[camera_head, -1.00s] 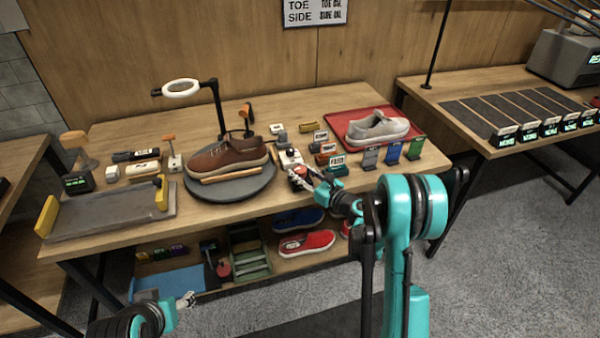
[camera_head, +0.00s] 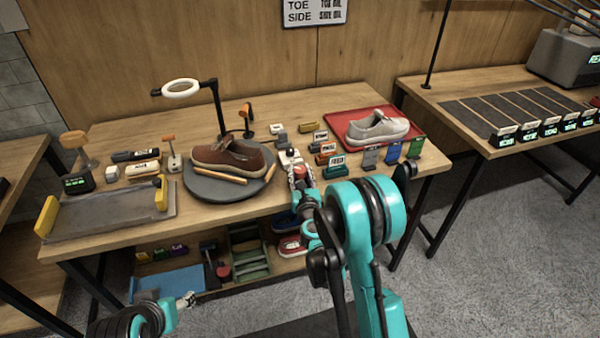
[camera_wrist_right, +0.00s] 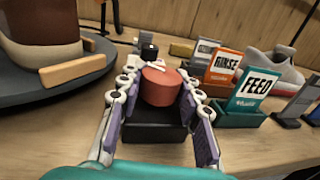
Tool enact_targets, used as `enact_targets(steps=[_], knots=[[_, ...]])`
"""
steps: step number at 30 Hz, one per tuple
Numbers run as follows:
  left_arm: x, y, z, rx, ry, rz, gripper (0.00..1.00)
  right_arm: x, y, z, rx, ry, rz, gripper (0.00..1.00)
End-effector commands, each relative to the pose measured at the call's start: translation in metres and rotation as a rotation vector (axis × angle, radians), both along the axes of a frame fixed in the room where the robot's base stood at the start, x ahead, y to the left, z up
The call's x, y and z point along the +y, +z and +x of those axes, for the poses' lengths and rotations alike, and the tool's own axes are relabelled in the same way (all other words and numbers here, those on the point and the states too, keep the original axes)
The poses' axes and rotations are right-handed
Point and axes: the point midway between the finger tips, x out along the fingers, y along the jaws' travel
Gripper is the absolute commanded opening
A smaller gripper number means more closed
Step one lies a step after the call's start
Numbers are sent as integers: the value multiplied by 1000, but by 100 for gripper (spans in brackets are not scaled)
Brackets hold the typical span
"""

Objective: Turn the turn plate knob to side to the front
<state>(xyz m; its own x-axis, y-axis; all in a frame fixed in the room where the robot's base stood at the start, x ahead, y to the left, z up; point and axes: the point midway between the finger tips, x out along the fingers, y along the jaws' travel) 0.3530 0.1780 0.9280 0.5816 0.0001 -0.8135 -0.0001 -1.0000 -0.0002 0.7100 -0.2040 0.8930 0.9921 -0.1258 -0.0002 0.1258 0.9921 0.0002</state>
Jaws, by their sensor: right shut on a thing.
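The round grey turn plate (camera_head: 205,190) carries a brown sneaker (camera_head: 228,157) with wooden strips (camera_head: 220,175) beside it. The plate's edge also shows in the wrist view (camera_wrist_right: 60,95). The red round turn plate knob (camera_wrist_right: 160,87) sits on a black base (camera_wrist_right: 155,125) to the right of the plate. My right gripper (camera_wrist_right: 158,90) is shut on the knob, its purple-padded fingers on either side. In the head view this gripper (camera_head: 297,172) largely hides the knob. My left gripper (camera_head: 187,300) is low in front of the table, apart from the plate; its fingers are too small to read.
Label blocks marked FEED (camera_wrist_right: 258,88) and RINSE (camera_wrist_right: 225,66) stand close right of the knob. A red tray (camera_head: 338,112) with a grey sneaker (camera_head: 378,127) lies behind them. A ring lamp (camera_head: 181,88) overhangs the plate. A grey tray (camera_head: 110,215) lies at left.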

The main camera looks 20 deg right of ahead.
Motion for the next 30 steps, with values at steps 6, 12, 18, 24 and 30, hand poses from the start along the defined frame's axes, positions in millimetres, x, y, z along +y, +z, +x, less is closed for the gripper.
enact_targets(steps=[6,12,18,24,30], knots=[[0,0,0,0,0,0,56,4,0,1,0,-198,0,5],[0,0,0,0,0,0,56,4,0,1,0,-389,0,5],[0,0,0,0,0,0,56,3,0,2,0,-567,0,5],[0,0,0,0,0,0,56,2,0,2,0,-710,0,5],[0,0,0,0,0,0,56,0,0,1,0,-807,0,5]])
